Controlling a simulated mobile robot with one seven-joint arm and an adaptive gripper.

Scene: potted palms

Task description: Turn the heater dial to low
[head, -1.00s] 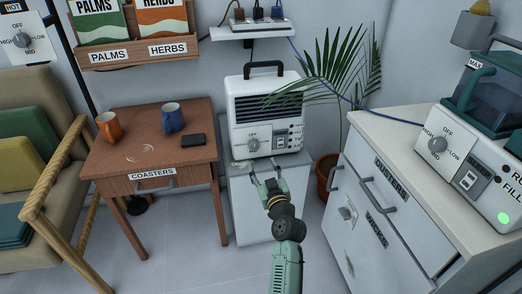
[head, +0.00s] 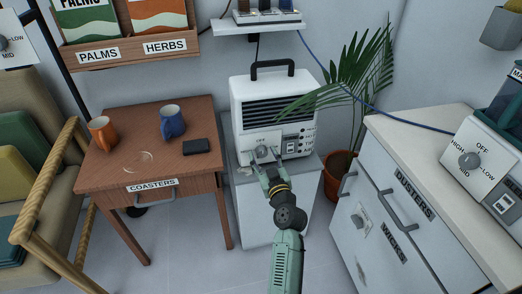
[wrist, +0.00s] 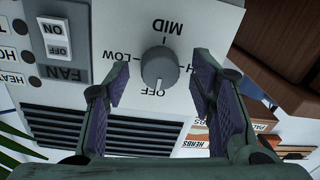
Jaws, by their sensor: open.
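The white heater (head: 272,88) stands on a small grey cabinet, with a dark grille and a black handle on top. Its grey round dial (wrist: 158,66) shows upside down in the wrist view, ringed by the labels OFF, LOW, MID and a partly hidden label starting with H. The dial's pale pointer mark appears to face OFF. My gripper (head: 266,156) is at the heater's front in the head view and hides most of the dial there. In the wrist view my gripper (wrist: 163,80) is open, with one finger on each side of the dial and gaps between.
A FAN switch (wrist: 55,40) sits beside the dial on the heater's panel. A palm (head: 355,75) leans its fronds over the heater's right side. A wooden table (head: 110,160) with mugs is left; a white drawer unit (head: 375,215) is right.

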